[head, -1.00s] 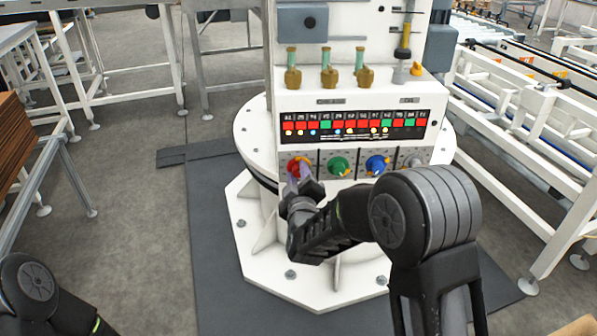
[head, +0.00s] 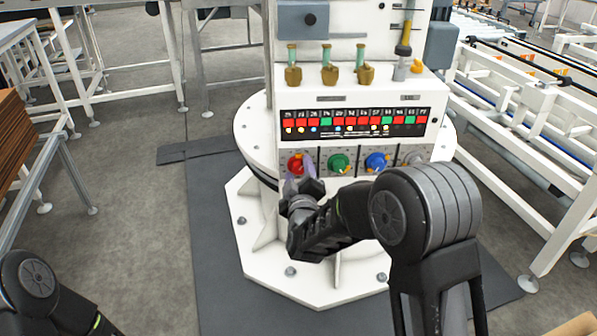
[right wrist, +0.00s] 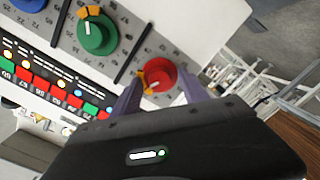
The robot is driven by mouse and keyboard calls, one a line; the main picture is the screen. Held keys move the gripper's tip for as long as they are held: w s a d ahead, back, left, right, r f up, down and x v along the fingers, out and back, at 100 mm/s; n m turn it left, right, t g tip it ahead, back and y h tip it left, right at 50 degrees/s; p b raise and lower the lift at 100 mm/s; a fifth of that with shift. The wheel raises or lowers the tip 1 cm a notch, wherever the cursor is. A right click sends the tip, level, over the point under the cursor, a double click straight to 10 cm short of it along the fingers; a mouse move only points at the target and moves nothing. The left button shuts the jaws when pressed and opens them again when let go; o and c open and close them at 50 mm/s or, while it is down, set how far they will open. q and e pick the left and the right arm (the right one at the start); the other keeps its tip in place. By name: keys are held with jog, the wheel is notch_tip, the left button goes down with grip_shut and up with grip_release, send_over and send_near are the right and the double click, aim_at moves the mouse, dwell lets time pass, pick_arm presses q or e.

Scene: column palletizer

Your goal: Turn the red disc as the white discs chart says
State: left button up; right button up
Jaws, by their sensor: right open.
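The red disc (head: 295,164) is the leftmost of the knobs on the white console's lower front. In the right wrist view the red disc (right wrist: 165,72) has a white mark on its lower left, beside an orange piece. My right gripper (head: 299,174) is at this disc, its purple fingers apart. In the right wrist view the right gripper (right wrist: 161,84) has one finger on each side of the disc; contact cannot be told. The chart (head: 355,123) above has red and green squares and a row of small pale discs; its figures are too small to read. My left gripper is out of view.
A green disc (head: 339,163), a blue disc (head: 377,162) and a grey one sit right of the red disc, split by dark bars. Several brass-coloured fittings with green tops (head: 329,75) stand on the ledge. A white conveyor frame (head: 530,150) is at the right.

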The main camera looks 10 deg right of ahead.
jog(key=s+a, duration=0.1)
jog(key=s, duration=0.6)
jog(key=shift+s+a+r+p, duration=0.15)
jog(key=shift+s+r+p, duration=0.1)
jog(key=shift+p, duration=0.1)
jog(key=s+a+f+m+g+y, duration=0.2)
jog(key=s+a+f+g+y, duration=0.15)
jog(key=f, duration=0.55)
jog(key=s+a+f+m+g+y, duration=0.25)
jog(key=s+a+f, duration=0.25)
jog(key=f, duration=0.4)
jog(key=s+a+f+m+g+y, duration=0.15)
jog(key=s+f+g, duration=0.35)
jog(key=s+f, duration=0.6)
jog(key=s+f+m+g, duration=0.3)
jog(key=s+f+g, duration=0.35)
jog(key=s, duration=0.75)
notch_tip(320, 180, up, 17)
jog(key=d+t+p, duration=0.1)
jog(key=p, duration=1.6)
jog(key=shift+f+m+p, duration=0.15)
jog(key=shift+m+p, duration=0.15)
